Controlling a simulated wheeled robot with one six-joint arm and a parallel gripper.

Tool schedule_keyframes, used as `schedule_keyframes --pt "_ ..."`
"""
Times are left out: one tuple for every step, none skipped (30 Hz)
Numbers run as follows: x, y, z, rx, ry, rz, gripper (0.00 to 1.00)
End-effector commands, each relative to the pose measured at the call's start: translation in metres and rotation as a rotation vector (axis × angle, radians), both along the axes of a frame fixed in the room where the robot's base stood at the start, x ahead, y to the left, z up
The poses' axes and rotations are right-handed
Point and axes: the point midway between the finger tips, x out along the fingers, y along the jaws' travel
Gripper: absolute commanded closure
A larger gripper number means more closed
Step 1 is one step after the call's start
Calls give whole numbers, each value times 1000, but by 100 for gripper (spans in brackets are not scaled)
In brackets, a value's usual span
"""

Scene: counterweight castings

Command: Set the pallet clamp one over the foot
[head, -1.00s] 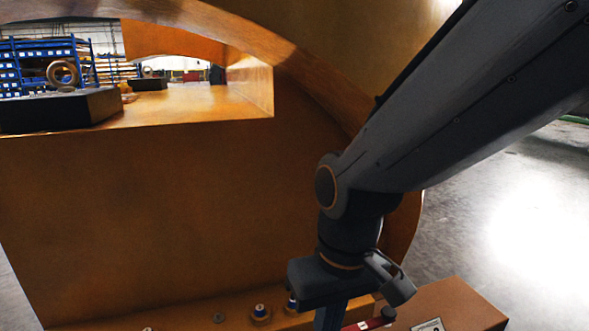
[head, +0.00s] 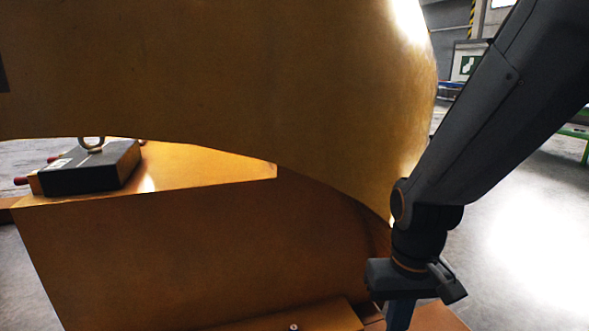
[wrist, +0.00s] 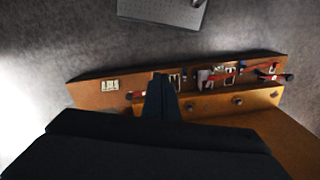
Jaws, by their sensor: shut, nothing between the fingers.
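My gripper (head: 401,315) points down at the lower right of the head view, beside the casting. In the wrist view its narrow shut fingers (wrist: 160,97) reach over the edge of a brown base, with nothing held. Several clamp-like fittings with red handles (wrist: 222,72) lie along that base; I cannot tell which is clamp one. The casting's foot (wrist: 215,104) is a brown ledge with bolt heads beside them. In the head view the foot (head: 320,318) shows only at the bottom edge, with one bolt.
The large brown casting (head: 190,245) fills the head view's left and middle. A dark block with a lifting ring (head: 90,168) sits on its upper ledge. A grey plate (wrist: 165,10) lies on the floor at the top of the wrist view. Open floor is at right.

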Motion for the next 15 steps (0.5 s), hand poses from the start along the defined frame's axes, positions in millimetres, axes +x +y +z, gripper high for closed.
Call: schedule_keyframes --pt "-4 -5 12 -2 2 -14 100" --pt "-4 -8 14 -3 3 -20 100" --pt "-5 -11 16 -4 4 -26 100" --pt "-6 -12 18 -5 5 -29 100" --pt "-6 -13 19 -5 5 -32 100" --pt "-6 -14 19 -6 6 -35 100" --pt "-6 -15 20 -6 6 -36 100" --pt "-6 -15 20 -7 6 -37 100" --pt "-6 -15 19 -7 6 -38 100" --pt "-6 -16 19 -7 6 -38 100" --pt "-6 -16 19 -7 6 -38 100" --pt "-6 -16 19 -7 6 -39 100" --pt "-6 -15 18 -6 6 -41 100" --pt "-5 -15 16 -5 6 -48 100" --pt "-2 -16 13 -2 6 -65 100"
